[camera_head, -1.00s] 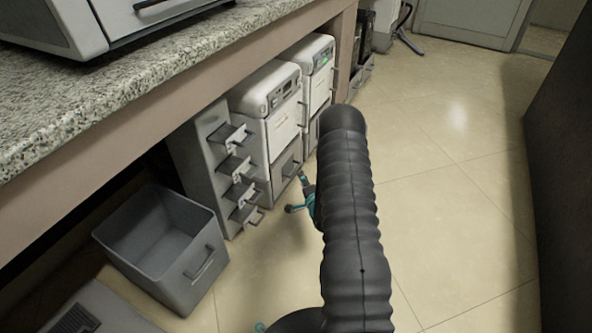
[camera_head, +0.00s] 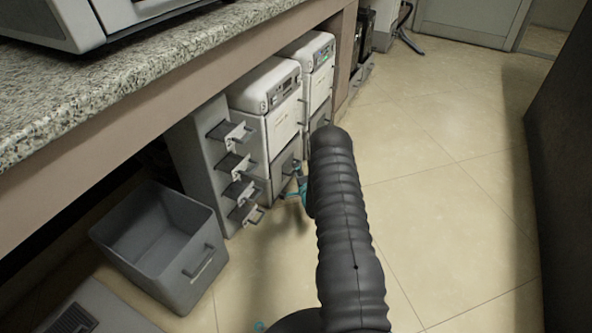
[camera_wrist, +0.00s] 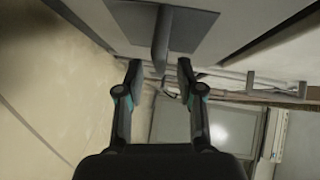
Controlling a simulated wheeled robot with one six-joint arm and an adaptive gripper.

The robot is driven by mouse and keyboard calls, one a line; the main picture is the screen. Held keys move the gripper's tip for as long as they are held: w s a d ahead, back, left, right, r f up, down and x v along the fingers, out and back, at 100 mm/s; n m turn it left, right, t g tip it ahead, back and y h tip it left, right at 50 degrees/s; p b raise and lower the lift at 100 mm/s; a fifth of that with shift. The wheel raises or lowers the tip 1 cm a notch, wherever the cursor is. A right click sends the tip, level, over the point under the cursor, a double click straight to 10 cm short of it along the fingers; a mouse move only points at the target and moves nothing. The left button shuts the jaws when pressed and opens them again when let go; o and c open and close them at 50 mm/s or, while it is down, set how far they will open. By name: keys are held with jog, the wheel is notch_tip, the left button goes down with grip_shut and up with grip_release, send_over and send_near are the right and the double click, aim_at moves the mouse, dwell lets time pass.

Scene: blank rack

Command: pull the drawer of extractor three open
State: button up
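Two white extractor units stand side by side under the bench, a near one (camera_head: 264,92) and a far one (camera_head: 318,62). I cannot read which number either bears. A grey drawer front (camera_head: 282,168) sits low on the near unit and looks shut. My gripper (camera_head: 297,184) is beside this drawer front, partly hidden by my dark arm. In the wrist view, my gripper (camera_wrist: 158,66) is open, its fingers apart on either side of a grey bar handle (camera_wrist: 161,38). The handle stands out from a dark grey panel (camera_wrist: 195,28). Contact is not visible.
A grey cabinet (camera_head: 203,178) with several protruding handles stands left of the near unit. An open grey bin (camera_head: 190,290) is on the floor at the left. The granite bench top (camera_head: 150,70) overhangs the units. Tiled floor (camera_head: 440,170) at the right is clear.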

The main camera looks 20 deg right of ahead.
jog(key=shift+w+d+f, duration=0.1)
jog(key=shift+w, duration=0.6)
jog(key=shift+w+d+f, duration=0.1)
jog(key=shift+w, duration=0.55)
grip_shut()
